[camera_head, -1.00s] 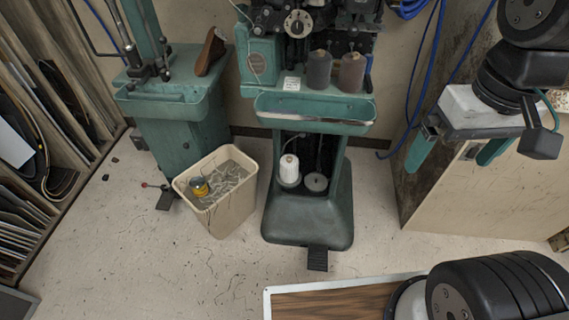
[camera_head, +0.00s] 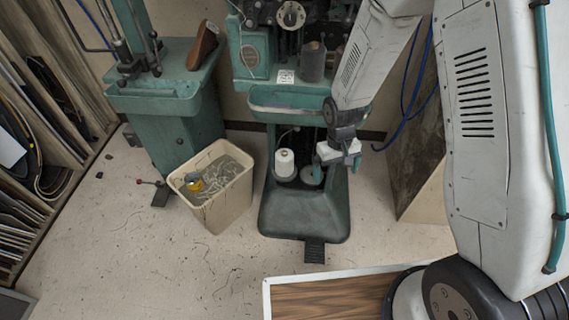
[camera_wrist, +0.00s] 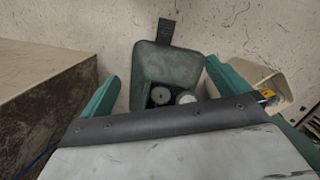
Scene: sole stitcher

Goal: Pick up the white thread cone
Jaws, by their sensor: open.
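The white thread cone (camera_head: 284,163) stands upright on a pale round holder in the lower opening of the green stitching machine (camera_head: 303,212). In the wrist view the cone (camera_wrist: 186,98) shows near the middle, between the two teal fingers and partly cut off by my gripper's body. My gripper (camera_head: 336,160) is just right of the cone in the head view, open and apart from it. In the wrist view my gripper (camera_wrist: 160,90) has its fingers spread wide with nothing between them.
A beige waste bin (camera_head: 226,201) with scraps and a yellow tape roll (camera_head: 193,183) stands left of the machine. The machine's green tray (camera_head: 290,104) overhangs the opening.

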